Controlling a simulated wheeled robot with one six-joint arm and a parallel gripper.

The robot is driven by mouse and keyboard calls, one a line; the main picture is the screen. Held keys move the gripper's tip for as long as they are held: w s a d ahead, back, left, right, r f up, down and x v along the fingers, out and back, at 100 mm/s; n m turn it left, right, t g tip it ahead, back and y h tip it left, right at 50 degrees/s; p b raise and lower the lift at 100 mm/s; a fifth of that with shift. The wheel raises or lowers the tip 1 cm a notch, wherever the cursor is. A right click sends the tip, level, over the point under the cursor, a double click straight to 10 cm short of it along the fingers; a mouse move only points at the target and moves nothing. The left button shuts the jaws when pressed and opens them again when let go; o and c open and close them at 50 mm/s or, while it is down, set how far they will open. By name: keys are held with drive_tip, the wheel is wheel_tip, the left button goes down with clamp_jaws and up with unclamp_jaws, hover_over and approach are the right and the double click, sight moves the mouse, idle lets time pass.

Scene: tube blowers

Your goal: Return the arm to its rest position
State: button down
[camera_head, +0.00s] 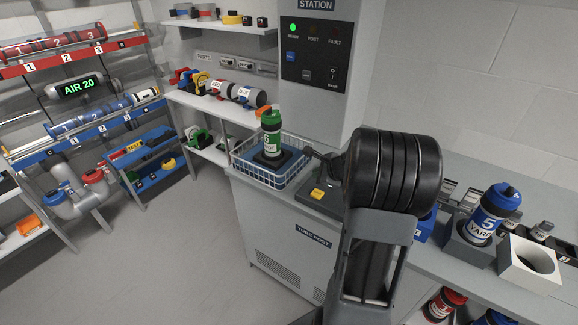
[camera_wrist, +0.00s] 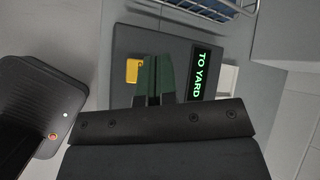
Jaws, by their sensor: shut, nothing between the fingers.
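My gripper (camera_wrist: 153,78) is shut and empty in the wrist view. Its dark green fingers lie together over a dark console (camera_wrist: 122,42) with a yellow button (camera_wrist: 132,70) and a green "TO YARD" display (camera_wrist: 199,73). I cannot tell the height of the fingertips above the console. In the head view my arm is folded up with its thick black ribbed joint in front of the counter. The joint hides most of the gripper there. The console also shows in the head view (camera_head: 333,205), left of the arm.
A white wire basket (camera_head: 240,170) left of the console holds a green-capped tube (camera_head: 271,128) upright. A blue tube (camera_head: 490,215) stands in a grey holder beside a white open socket (camera_head: 525,270) on the right. A tall station cabinet (camera_head: 315,95) rises behind. Floor at left is clear.

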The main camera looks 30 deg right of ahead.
drive_tip(key=s+a+r+n+g, duration=0.2)
drive_tip(key=s+a+r+n, duration=0.1)
drive_tip(key=s+a+n, duration=0.5)
drive_tip(key=s+a+r+n+g+h, duration=0.1)
drive_tip(key=s+a+r+n+g, duration=0.2)
drive_tip(key=s+a+n, duration=0.6)
drive_tip(key=a+n, duration=0.6)
drive_tip(key=n, duration=0.2)
drive_tip(key=shift+s+r+h, duration=0.25)
drive_tip(key=shift+r+h, duration=0.05)
drive_tip(key=shift+r, duration=0.1)
